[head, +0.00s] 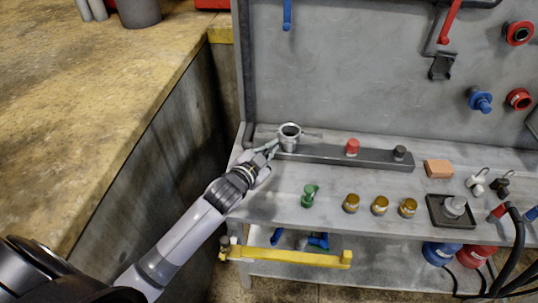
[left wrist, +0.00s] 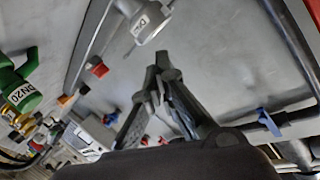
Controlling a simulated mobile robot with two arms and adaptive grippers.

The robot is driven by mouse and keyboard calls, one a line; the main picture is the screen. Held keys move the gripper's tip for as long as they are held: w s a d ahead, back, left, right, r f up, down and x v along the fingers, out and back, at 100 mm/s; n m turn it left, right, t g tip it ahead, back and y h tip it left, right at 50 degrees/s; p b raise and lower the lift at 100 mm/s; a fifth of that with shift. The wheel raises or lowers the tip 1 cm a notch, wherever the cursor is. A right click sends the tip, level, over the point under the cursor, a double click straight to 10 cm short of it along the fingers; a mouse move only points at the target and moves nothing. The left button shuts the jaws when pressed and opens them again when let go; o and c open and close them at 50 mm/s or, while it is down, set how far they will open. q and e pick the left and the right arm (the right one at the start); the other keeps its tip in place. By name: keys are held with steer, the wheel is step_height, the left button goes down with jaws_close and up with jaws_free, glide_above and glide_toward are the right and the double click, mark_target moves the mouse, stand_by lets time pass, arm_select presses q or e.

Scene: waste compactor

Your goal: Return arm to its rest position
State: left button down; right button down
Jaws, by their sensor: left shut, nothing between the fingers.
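My left gripper (head: 268,150) reaches from the left over the workbench shelf. Its fingertips are beside the grey metal fitting (head: 290,135) at the left end of a dark grey bar. In the left wrist view my left gripper (left wrist: 165,62) has its fingertips together with nothing between them. The grey fitting also shows there (left wrist: 148,22), above the fingertips and apart from them, with a white label. My right gripper does not show in either view.
The bench shelf (head: 330,218) carries a red cap (head: 352,147), a green valve (head: 309,195), several brass fittings and an orange block (head: 438,168). A grey back panel (head: 350,80) rises behind. A yellow bar (head: 290,257) lies below the shelf. A concrete ledge (head: 80,110) is at left.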

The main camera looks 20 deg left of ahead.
arm_select(q)
steer(key=s+d+f+n+g+y, duration=0.1)
steer(key=s+f+n+g, duration=0.35)
steer(key=s, duration=1.15)
steer(key=s+d+f+n+g, duration=0.1)
steer(key=s+f+g, duration=0.6)
steer(key=s, duration=0.9)
step_height(320, 180, down, 25)
steer(key=s+g+b, duration=0.1)
steer(key=g, duration=0.1)
steer(key=s+a+f+b, duration=0.1)
steer(key=s+a+f, duration=0.2)
steer(key=s+f, duration=1.4)
steer(key=shift+s+f+g, duration=0.15)
steer(key=shift+f+g, duration=0.3)
steer(key=shift+f, duration=0.3)
steer(key=shift+m, duration=0.25)
